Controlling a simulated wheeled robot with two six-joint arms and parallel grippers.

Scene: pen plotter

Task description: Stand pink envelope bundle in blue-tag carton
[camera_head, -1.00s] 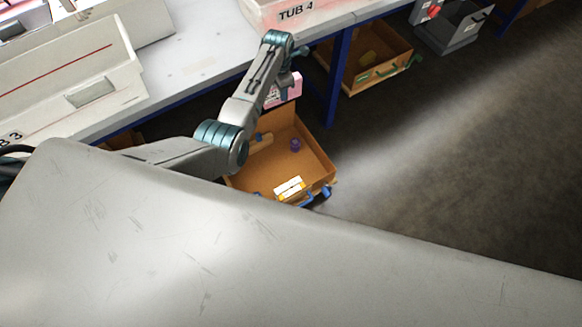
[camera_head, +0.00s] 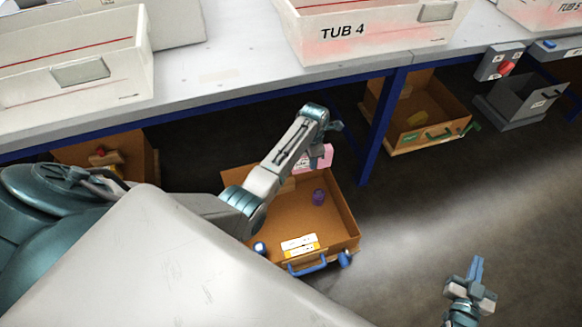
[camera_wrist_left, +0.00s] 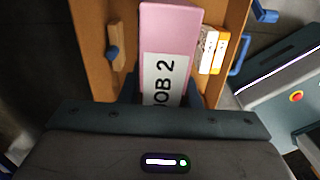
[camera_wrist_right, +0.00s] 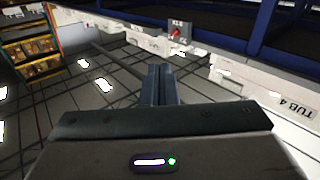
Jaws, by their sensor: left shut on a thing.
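The pink envelope bundle (camera_head: 320,158) is at the back of an open brown carton (camera_head: 346,225) with a blue handle and blue pieces at its front. In the left wrist view the bundle (camera_wrist_left: 168,25) shows a white "JOB 2" label and reaches over the carton (camera_wrist_left: 90,45). I cannot tell whether it touches the floor of the carton. My left gripper (camera_wrist_left: 160,98) is shut on the bundle's near end; its fingertips are mostly hidden. My right gripper (camera_head: 477,268) is far to the right of the carton; its fingers (camera_wrist_right: 160,85) are together and empty.
The carton holds a purple item (camera_head: 318,197) and a white-and-orange card (camera_head: 300,244) at its front. The table (camera_head: 230,75) with its blue frame overhangs behind. A green-handled carton (camera_head: 405,145) and grey bin (camera_head: 512,107) stand right. Floor between is clear.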

